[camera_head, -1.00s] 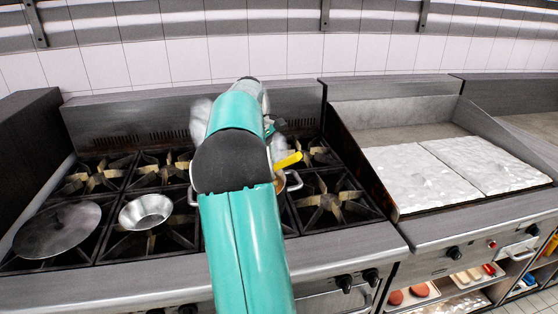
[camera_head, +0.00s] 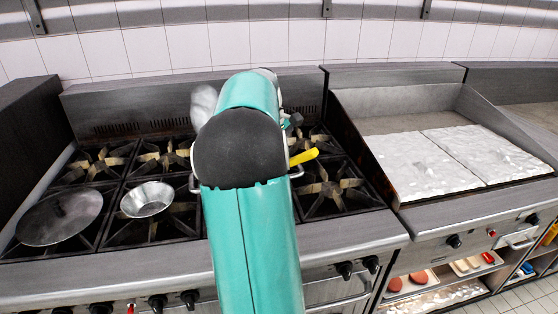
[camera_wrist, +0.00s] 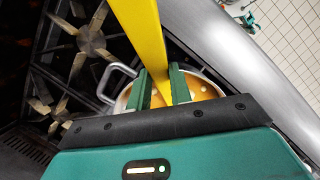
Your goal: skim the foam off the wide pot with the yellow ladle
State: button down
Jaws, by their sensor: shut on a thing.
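The yellow ladle (camera_wrist: 150,45) runs from the top of the wrist view down between the two green fingers of my gripper (camera_wrist: 161,90). My gripper is shut on its handle. A short piece of the yellow ladle (camera_head: 304,157) shows to the right of my arm in the head view. The wide pot (camera_wrist: 207,78) lies beyond my fingers, with orange-brown contents and a looped metal handle. In the head view my arm hides most of the pot; its side handles (camera_head: 297,172) show.
A metal bowl (camera_head: 147,200) and a round flat lid or pan (camera_head: 59,216) sit on the left burners. A griddle (camera_head: 425,165) with pale slabs is at the right. The front right burner (camera_head: 331,190) is bare.

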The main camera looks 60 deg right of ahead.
jog(key=shift+w+d, duration=0.6)
jog(key=shift+d, duration=0.15)
notch_tip(320, 180, up, 11)
dwell(1.3)
